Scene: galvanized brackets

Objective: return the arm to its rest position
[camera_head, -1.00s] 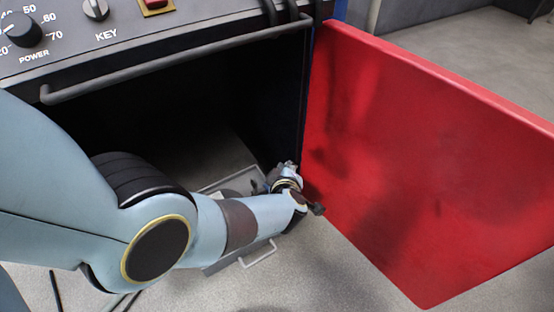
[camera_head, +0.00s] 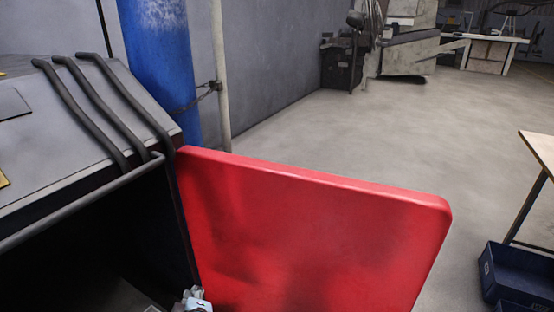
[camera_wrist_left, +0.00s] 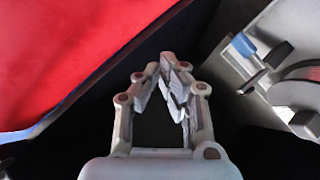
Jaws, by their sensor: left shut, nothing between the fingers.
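My left gripper (camera_head: 194,300) shows only as a small pale part at the bottom edge of the head view, beside the lower left of the red door (camera_head: 310,235). Most of my left arm is out of that view. In the left wrist view the gripper (camera_wrist_left: 171,70) has its fingertips together with nothing between them. The red door (camera_wrist_left: 60,55) fills the left of that view, apart from the fingers. My right gripper is not seen.
The machine (camera_head: 75,130) stands at left with its dark opening below a bar handle. In the wrist view a grey part with a blue-tipped lever (camera_wrist_left: 243,46) is at right. A blue crate (camera_head: 520,275) and a table (camera_head: 541,150) stand at right. Open floor lies behind the door.

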